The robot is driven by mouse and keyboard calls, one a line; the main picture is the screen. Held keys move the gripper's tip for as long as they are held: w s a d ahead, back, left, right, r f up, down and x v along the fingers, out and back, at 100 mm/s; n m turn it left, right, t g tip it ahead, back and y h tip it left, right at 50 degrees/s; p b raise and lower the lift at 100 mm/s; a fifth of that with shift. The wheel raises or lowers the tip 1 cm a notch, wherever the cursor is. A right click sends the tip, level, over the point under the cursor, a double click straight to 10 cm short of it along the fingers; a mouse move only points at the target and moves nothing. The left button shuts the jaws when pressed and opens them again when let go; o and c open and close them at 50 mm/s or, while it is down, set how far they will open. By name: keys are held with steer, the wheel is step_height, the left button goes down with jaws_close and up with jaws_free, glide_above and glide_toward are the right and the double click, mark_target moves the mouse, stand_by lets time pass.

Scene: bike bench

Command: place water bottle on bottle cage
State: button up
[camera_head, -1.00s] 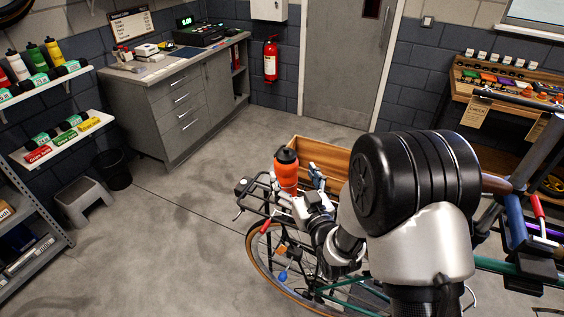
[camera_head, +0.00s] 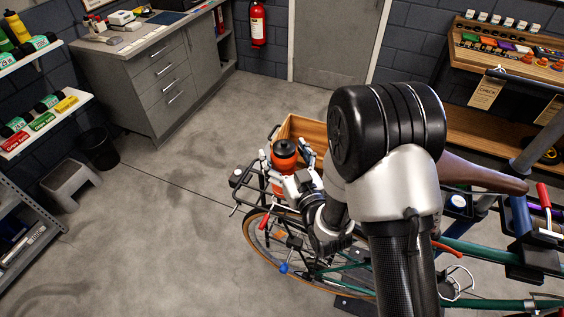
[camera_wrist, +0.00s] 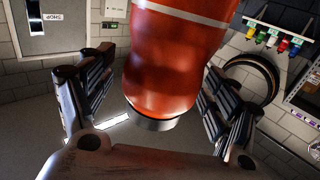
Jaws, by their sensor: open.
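The orange-red water bottle (camera_head: 284,163) with a black lid stands upright by the wooden crate at the back of the bike, in the head view. My gripper (camera_head: 285,160) is open, with one finger on each side of the bottle. In the wrist view the bottle (camera_wrist: 175,60) fills the middle between the spread fingers, with gaps visible low on both sides. A silver wire loop (camera_head: 457,284) on the green bike frame (camera_head: 480,249) may be the bottle cage; my arm hides part of the frame beside it.
The wooden crate (camera_head: 302,127) is close behind the bottle, and a black rear rack (camera_head: 248,181) is just left of it. A brown saddle (camera_head: 478,175) and the repair stand's clamp (camera_head: 530,258) are right of my arm.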

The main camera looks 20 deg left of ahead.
steer(key=shift+s+d, duration=0.15)
steer(key=shift+s, duration=0.05)
steer(key=shift+c, duration=0.2)
steer(key=shift+c, duration=0.7)
steer(key=shift+w+r, duration=0.1)
jaws_close()
